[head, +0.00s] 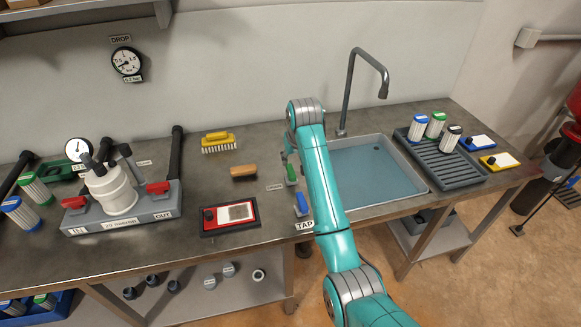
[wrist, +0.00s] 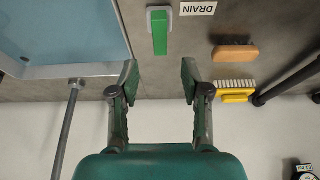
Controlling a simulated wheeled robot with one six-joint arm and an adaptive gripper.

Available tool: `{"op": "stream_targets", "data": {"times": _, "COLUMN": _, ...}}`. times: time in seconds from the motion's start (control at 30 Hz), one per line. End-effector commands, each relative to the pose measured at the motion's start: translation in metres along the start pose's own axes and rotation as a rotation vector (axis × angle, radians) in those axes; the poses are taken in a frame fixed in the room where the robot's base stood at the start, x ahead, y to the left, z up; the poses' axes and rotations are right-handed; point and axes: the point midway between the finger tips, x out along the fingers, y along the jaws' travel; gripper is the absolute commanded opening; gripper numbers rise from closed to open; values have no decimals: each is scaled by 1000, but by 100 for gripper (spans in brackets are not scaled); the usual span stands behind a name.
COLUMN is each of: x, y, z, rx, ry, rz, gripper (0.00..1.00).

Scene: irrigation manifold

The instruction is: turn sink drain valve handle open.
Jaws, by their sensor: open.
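The drain valve handle is a green lever (head: 291,174) on the counter at the left side of the sink, beside a small label. In the wrist view the green handle (wrist: 160,31) stands next to a white DRAIN label (wrist: 198,8). My gripper (wrist: 160,79) is open and empty, its two fingers apart. The handle shows beyond the fingertips, roughly in line with the gap between them, and nothing touches it. In the head view my arm hides most of the gripper.
A blue handle (head: 301,204) by the TAP label stands close to the green one. The sink (head: 428,186) with its tall faucet (head: 349,85) lies to the right.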

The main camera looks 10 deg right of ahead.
Motion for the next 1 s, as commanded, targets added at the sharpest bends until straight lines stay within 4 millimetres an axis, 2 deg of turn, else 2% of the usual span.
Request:
{"op": "stream_targets", "data": {"times": 0.2, "x": 40, "y": 0, "z": 1, "rx": 0, "ry": -3, "rz": 0, "gripper": 47}}
{"op": "stream_targets", "data": {"times": 0.4, "x": 70, "y": 0, "z": 0, "rx": 0, "ry": -1, "rz": 0, "gripper": 47}}
{"op": "stream_targets", "data": {"times": 0.6, "x": 84, "y": 0, "z": 0, "rx": 0, "ry": 0, "rz": 0, "gripper": 47}}
{"op": "stream_targets", "data": {"times": 0.9, "x": 86, "y": 0, "z": 0, "rx": 0, "ry": 1, "rz": 0, "gripper": 47}}
{"op": "stream_targets", "data": {"times": 0.93, "x": 86, "y": 0, "z": 0, "rx": 0, "ry": 1, "rz": 0, "gripper": 44}}
{"op": "stream_targets", "data": {"times": 1.0, "x": 86, "y": 0, "z": 0, "rx": 0, "ry": 1, "rz": 0, "gripper": 27}}
